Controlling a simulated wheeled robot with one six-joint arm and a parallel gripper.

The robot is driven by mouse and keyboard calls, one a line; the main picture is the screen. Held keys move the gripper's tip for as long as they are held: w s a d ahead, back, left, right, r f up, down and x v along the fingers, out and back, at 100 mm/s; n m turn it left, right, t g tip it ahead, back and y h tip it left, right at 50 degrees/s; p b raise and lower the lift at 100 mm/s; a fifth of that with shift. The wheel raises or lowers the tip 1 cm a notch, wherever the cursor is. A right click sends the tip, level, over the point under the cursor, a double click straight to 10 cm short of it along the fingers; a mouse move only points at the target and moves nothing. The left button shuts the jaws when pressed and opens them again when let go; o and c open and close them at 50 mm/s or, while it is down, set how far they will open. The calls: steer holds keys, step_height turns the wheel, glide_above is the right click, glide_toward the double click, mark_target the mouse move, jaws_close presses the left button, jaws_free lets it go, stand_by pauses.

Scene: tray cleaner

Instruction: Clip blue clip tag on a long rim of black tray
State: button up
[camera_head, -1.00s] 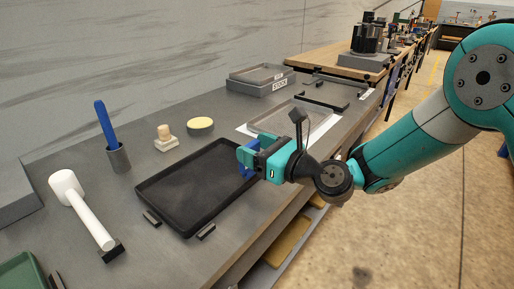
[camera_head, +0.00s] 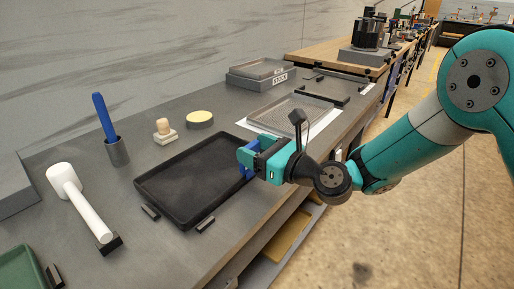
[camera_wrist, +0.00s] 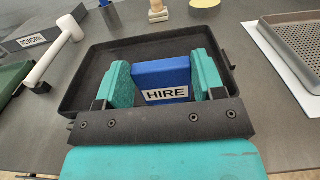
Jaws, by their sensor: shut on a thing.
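The black tray (camera_head: 185,190) lies flat on the grey bench in the head view; it also shows behind my gripper in the wrist view (camera_wrist: 84,78). My gripper (camera_head: 246,160) is at the tray's right long rim. Its teal fingers, seen in the wrist view (camera_wrist: 164,84), are shut on the blue clip tag (camera_wrist: 165,72), which has a white label reading HIRE. In the head view the blue tag (camera_head: 248,172) shows partly below the fingers, at the rim. I cannot tell whether it sits over the rim or just beside it; its lower edge is hidden.
A white mallet (camera_head: 80,203) lies left of the tray. A blue-handled tool in a grey cup (camera_head: 117,152), a stamp (camera_head: 165,132) and a yellow round pad (camera_head: 200,118) stand behind it. A grey tray on white paper (camera_head: 295,114) lies beyond my gripper. Small dark blocks (camera_head: 205,224) sit at the tray's near end.

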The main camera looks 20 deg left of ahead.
steer(key=shift+f, duration=0.55)
steer(key=o, duration=1)
steer(key=shift+c, duration=0.2)
steer(key=shift+d, duration=0.1)
steer(key=shift+s+d+b, duration=0.15)
steer(key=shift+d+b, duration=0.15)
steer(key=shift+b, duration=0.1)
steer(key=b+v, duration=1)
steer(key=v, duration=0.6)
steer(key=shift+d, duration=0.3)
steer(key=shift+s+r, duration=0.1)
steer(key=shift+s, duration=0.05)
